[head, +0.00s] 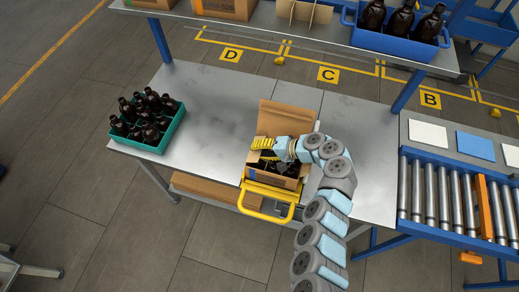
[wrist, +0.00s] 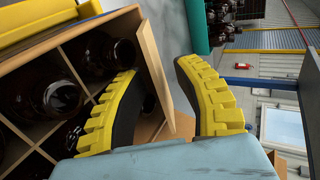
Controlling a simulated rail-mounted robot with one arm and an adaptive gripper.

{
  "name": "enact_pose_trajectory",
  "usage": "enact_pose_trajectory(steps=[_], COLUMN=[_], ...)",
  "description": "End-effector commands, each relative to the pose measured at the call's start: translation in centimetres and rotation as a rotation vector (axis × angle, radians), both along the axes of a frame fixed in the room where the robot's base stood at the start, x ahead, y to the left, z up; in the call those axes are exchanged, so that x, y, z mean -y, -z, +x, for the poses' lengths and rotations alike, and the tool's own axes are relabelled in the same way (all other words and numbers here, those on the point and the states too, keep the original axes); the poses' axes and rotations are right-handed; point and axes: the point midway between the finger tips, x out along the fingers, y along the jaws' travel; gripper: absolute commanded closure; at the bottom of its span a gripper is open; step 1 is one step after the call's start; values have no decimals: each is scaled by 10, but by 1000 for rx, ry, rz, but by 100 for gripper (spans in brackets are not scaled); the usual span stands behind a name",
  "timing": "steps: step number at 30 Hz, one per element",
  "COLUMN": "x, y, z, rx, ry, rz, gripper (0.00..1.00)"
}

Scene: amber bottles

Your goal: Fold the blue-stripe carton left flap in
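In the wrist view, a cardboard flap (wrist: 165,65) at the carton's left side stands between my two yellow-and-black fingers. My gripper (head: 263,143) is open at the carton's left rim; in the wrist view (wrist: 160,105) one finger is over the divided inside and the other is outside. Whether either finger touches the flap is unclear. My arm and fingers hide part of the carton.
A yellow frame with a handle (head: 268,210) is at the carton's front. A teal crate (head: 146,146) of bottles stands at left. A shelf above holds a blue bin (head: 388,42) with bottles. A roller conveyor (head: 450,190) is at right. Table between crate and carton is clear.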

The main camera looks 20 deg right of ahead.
Motion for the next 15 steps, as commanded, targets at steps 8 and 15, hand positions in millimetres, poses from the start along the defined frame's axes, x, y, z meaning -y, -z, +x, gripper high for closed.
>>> enact_pose_trajectory(steps=[8,15], x=[2,19], y=[-1,-13], z=[-1,-14], rx=[0,2], ry=[1,4], rz=[-1,-2], gripper=[69,69])
